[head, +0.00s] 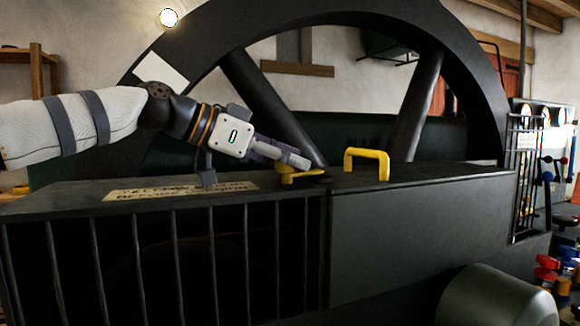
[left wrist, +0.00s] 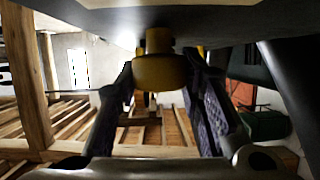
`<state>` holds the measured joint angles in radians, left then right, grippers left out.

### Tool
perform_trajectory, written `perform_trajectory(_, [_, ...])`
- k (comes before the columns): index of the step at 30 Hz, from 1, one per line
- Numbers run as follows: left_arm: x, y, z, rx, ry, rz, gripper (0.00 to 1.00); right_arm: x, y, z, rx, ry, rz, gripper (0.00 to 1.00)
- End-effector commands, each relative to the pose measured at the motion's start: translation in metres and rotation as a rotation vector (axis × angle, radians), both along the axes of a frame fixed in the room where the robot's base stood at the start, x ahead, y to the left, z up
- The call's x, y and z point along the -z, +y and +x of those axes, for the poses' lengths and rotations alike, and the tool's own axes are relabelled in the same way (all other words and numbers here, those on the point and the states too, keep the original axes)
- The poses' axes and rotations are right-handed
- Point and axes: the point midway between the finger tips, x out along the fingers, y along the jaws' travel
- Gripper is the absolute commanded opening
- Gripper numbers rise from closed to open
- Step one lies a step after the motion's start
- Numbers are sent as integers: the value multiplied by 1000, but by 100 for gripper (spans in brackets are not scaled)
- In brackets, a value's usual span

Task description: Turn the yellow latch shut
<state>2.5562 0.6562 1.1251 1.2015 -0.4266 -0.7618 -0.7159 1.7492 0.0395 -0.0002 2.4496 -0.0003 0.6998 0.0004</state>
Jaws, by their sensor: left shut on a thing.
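The yellow latch (head: 290,176) is on the top of a dark machine guard, left of a yellow handle (head: 367,160). My left gripper (head: 300,163) reaches in from the left and is shut on the latch. In the left wrist view the latch (left wrist: 160,72) shows as a rounded yellow knob between my two dark fingers. The fingers and the arm hide part of the latch, so I cannot tell its full angle. My right gripper is in neither view.
A large black flywheel (head: 428,32) stands behind the guard (head: 420,190). A plate with lettering (head: 140,193) lies on the guard's top at the left, above vertical bars. A grey rounded cylinder (head: 490,298) is in front at the lower right. Levers and coloured knobs (head: 545,268) stand at the far right.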

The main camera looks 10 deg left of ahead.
Motion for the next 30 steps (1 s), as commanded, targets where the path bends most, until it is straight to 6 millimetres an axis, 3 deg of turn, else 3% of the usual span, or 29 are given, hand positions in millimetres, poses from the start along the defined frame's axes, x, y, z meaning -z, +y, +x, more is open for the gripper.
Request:
perform_trajectory(12, [1, 0, 0, 178, 1, 3, 7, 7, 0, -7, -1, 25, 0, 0])
perform_trajectory(28, [1, 0, 0, 202, 1, 4, 7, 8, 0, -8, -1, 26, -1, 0])
perform_trajectory(29, [1, 0, 0, 202, 1, 4, 41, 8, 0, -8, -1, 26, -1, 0])
perform_trajectory(30, [1, 0, 0, 202, 1, 4, 50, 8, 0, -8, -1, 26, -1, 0])
